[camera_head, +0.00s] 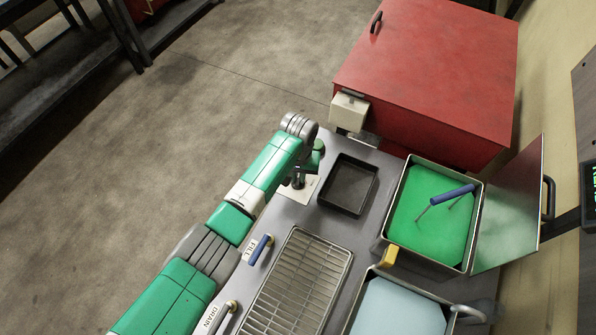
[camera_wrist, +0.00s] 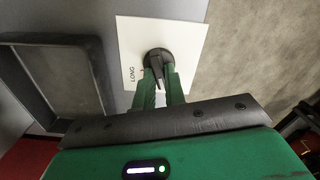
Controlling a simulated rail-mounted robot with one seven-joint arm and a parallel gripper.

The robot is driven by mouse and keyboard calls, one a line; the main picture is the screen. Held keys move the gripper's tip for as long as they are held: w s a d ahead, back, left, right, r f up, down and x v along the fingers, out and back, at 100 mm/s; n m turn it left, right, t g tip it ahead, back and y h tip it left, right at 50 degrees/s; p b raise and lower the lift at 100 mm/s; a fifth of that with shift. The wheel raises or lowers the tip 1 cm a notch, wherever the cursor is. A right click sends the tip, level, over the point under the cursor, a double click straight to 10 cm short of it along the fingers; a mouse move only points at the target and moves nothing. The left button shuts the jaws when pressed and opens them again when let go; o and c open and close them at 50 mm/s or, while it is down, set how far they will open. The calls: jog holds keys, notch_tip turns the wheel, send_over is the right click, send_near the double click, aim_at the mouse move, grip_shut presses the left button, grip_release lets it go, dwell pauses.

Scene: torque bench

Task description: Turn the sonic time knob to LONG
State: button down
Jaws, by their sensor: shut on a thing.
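The sonic time knob (camera_wrist: 157,58) is black and round with a raised pointer bar, set on a white plate (camera_wrist: 190,35). The word LONG (camera_wrist: 132,74) is printed on the plate, left of the knob in the wrist view. The bar runs down the picture, toward my fingers, with its end to the right of LONG. My gripper (camera_wrist: 160,85) has its two green fingers shut on the bar, one on each side. In the head view my gripper (camera_head: 312,163) is at the bench's far left end, above the white plate (camera_head: 303,190); the knob is partly hidden there. Other plate marks are hidden.
A black tray (camera_head: 372,170) lies right of the knob. A red cabinet (camera_head: 430,70) and white box (camera_head: 348,112) stand behind. A green-filled basin (camera_head: 412,170) holds a blue-handled tool (camera_head: 450,194). A wire rack (camera_head: 300,285) and FILL lever (camera_head: 259,249) are nearer.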

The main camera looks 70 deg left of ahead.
jog(key=m+p, duration=0.1)
jog(key=m, duration=0.2)
jog(key=shift+w+d+r+m+p, duration=0.1)
jog(key=shift+m+p, duration=0.2)
jog(key=m+p, duration=0.1)
jog(key=m, duration=0.3)
jog(key=shift+m, duration=0.3)
jog(key=m, duration=0.3)
jog(key=shift+d+p, duration=0.15)
jog(key=shift+p, duration=0.25)
jog(key=shift+m, duration=2.1)
jog(key=c, duration=1.5)
grip_release()
jog(key=shift+o, duration=0.2)
